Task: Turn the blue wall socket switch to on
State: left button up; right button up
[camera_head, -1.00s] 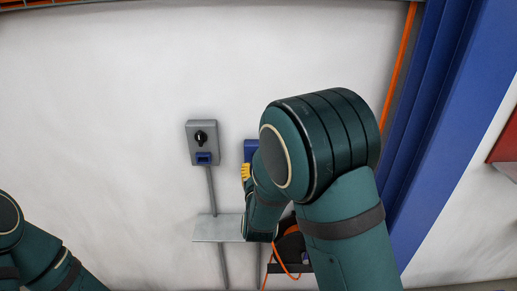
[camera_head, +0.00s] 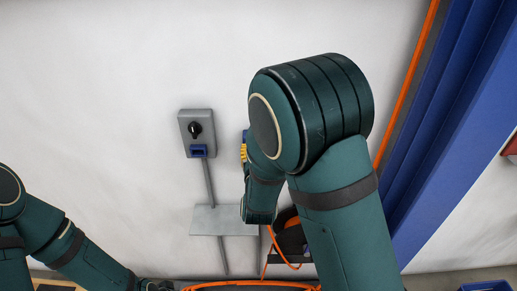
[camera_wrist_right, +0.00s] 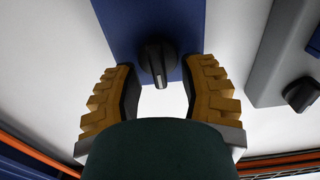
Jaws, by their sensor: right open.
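The blue wall socket (camera_wrist_right: 190,25) fills the top middle of the right wrist view, with a black rotary switch knob (camera_wrist_right: 158,60) on its face. The knob's on and off marks cannot be read. My right gripper (camera_wrist_right: 161,75) is open, with one ridged yellow-brown finger on each side of the knob and a gap to it on both sides. In the head view my right arm hides nearly all of the blue socket; only a sliver (camera_head: 245,134) shows, with a bit of yellow finger (camera_head: 243,153) below it. My left arm shows at the lower left; its gripper is not clearly visible.
A grey switch box (camera_head: 197,120) with a black knob is on the wall left of the socket; it also shows at the right of the right wrist view (camera_wrist_right: 268,75). A grey plate (camera_head: 212,222) sits below. A blue post (camera_head: 440,130) stands at the right.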

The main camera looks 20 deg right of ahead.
grip_shut()
jog(key=shift+n, duration=0.4)
jog(key=n, duration=0.1)
jog(key=n+p, duration=0.1)
jog(key=n, duration=0.2)
jog(key=shift+w+a+n+p, duration=0.1)
jog(key=shift+a+n+p, duration=0.2)
jog(key=shift+p, duration=0.1)
jog(key=n+p, duration=0.1)
jog(key=n, duration=0.1)
jog(key=shift+a+n, duration=0.1)
jog(key=shift+n, duration=0.3)
jog(key=n+p, duration=0.1)
jog(key=n, duration=0.1)
jog(key=n+p, duration=0.1)
jog(key=n, duration=0.2)
jog(key=shift+w+a+f, duration=0.1)
jog(key=shift+a+f, duration=0.05)
jog(key=shift+f, duration=0.05)
jog(key=shift+f+n+p, duration=0.15)
jog(key=shift+n+p, duration=0.25)
jog(key=shift+n, duration=0.7)
jog(key=shift+f+n+p, duration=0.1)
jog(key=shift+n+p, duration=0.3)
jog(key=shift+n, duration=0.7)
